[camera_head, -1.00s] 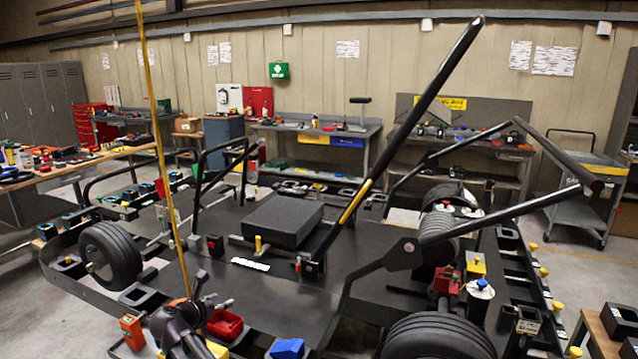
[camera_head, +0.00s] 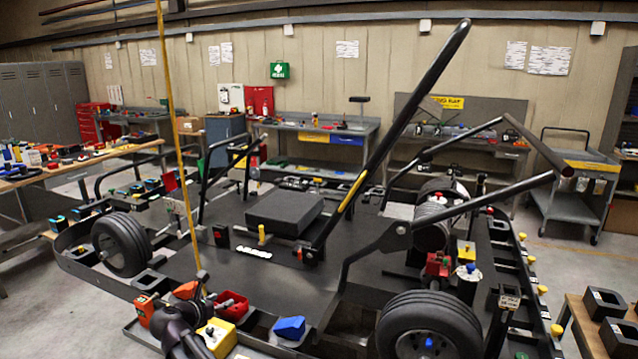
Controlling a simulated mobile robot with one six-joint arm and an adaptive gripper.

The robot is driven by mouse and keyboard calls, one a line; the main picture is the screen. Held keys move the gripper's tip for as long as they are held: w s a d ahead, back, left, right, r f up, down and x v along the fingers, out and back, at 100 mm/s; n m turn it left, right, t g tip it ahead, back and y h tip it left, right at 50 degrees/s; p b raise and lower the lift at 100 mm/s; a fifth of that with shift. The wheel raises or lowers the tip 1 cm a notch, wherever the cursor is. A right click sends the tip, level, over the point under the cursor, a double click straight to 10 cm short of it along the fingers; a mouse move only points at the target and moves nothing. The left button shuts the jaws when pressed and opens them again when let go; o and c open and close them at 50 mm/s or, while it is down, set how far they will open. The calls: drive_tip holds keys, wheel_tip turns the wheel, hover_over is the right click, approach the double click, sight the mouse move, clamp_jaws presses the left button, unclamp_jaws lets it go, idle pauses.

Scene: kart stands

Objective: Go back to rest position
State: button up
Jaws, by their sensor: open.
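My gripper (camera_head: 188,306) is at the lower left of the head view, a dark shape over the near edge of the kart stand (camera_head: 90,264). Its jaws are open, and I see nothing held between them. An orange-red part shows beside its upper end; I cannot tell whether they touch. A red bin (camera_head: 232,306) and a yellow block (camera_head: 217,337) lie just to its right. An orange box (camera_head: 144,309) stands to its left. The lower part of my arm is cut off by the frame.
A thin yellow pole (camera_head: 179,150) rises behind my gripper. A blue block (camera_head: 289,328) sits on the near edge, and a kart wheel (camera_head: 430,325) stands to the right. A long black bar (camera_head: 400,125) slants up mid-view. Bare floor (camera_head: 60,320) shows at left.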

drive_tip(key=s+d+f+m+g, duration=0.1)
drive_tip(key=d+f+m+g, duration=0.3)
drive_tip(key=d, duration=0.5)
drive_tip(key=s+d+f+m+g, duration=0.1)
drive_tip(key=s+d+f+m, duration=0.1)
drive_tip(key=d+m, duration=0.65)
drive_tip(key=s+d+f+m+g, duration=0.1)
drive_tip(key=d+f+m+g, duration=0.15)
drive_tip(key=d, duration=0.85)
drive_tip(key=s+d+f+m+g+y, duration=0.2)
drive_tip(key=s+d+m, duration=0.4)
drive_tip(key=d+m, duration=0.1)
drive_tip(key=s+d+f+m+g+y, duration=0.1)
drive_tip(key=s+d+m+g+y, duration=0.2)
drive_tip(key=s+d+m, duration=0.4)
drive_tip(key=shift+s+d+f+m+b, duration=0.3)
drive_tip(key=shift+d+f+m+b, duration=0.2)
drive_tip(key=shift+m, duration=0.8)
drive_tip(key=shift+r, duration=0.1)
drive_tip(key=shift+c, duration=0.4)
drive_tip(key=shift+s, duration=0.1)
